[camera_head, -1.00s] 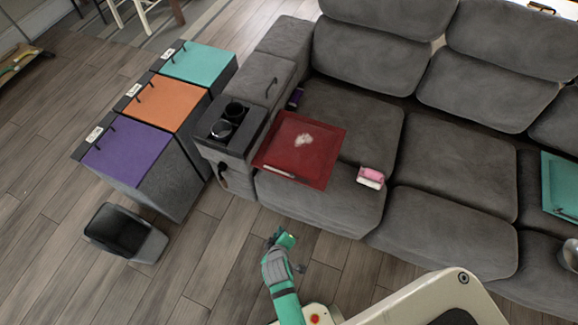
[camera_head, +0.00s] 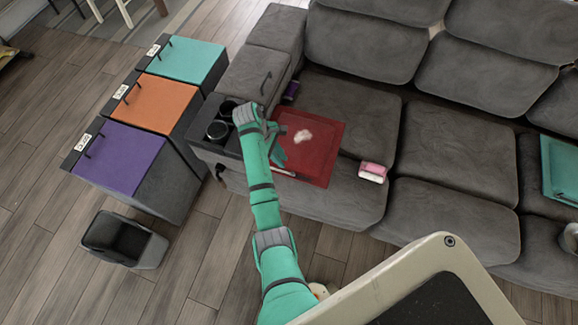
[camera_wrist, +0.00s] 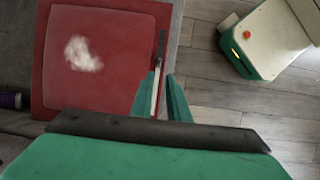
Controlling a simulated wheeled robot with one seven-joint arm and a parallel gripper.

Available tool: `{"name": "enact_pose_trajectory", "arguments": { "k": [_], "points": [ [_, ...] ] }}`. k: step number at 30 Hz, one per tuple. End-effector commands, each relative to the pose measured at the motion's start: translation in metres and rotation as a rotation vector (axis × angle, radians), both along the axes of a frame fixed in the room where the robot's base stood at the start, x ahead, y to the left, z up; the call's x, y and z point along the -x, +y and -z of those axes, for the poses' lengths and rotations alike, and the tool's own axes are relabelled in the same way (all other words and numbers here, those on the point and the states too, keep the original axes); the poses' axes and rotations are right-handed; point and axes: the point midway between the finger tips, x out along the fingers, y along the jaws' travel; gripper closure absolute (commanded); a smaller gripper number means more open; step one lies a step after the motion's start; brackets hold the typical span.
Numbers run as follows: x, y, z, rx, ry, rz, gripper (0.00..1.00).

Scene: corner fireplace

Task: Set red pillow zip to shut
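The red pillow (camera_head: 318,150) lies flat on the left sofa seat, with a pale patch on top. It also fills the upper left of the wrist view (camera_wrist: 110,80). Its zip edge faces the sofa's front; a thin white strip (camera_wrist: 156,92) and a small dark piece (camera_wrist: 162,46) show along this edge in the wrist view. My gripper (camera_head: 278,154) is over the pillow's left front part. In the wrist view my gripper (camera_wrist: 160,85) has its two teal fingers apart, with the white strip between them. I cannot tell whether they touch it. My arm hides part of the zip.
A pink-and-white item (camera_head: 373,171) lies right of the pillow. A cup-holder armrest (camera_head: 212,150) and several coloured-lid bins (camera_head: 125,155) stand left. A dark open bin (camera_head: 120,238) is on the floor. The floor in front of the sofa has free room.

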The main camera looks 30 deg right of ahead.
Motion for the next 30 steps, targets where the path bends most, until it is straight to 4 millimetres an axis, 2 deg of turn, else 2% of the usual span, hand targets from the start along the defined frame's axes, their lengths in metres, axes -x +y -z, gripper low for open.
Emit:
{"name": "enact_pose_trajectory", "arguments": {
  "k": [3,7,21,30],
  "points": [
    [-0.002,-0.004,-0.009,-0.01,0.027,0.004,0.85],
    [0.001,-0.008,-0.003,-0.013,0.034,0.007,0.85],
    [0.023,-0.027,0.068,-0.013,0.033,0.009,0.85],
    [0.028,-0.031,0.088,-0.012,0.029,0.004,0.85]
  ]
}}
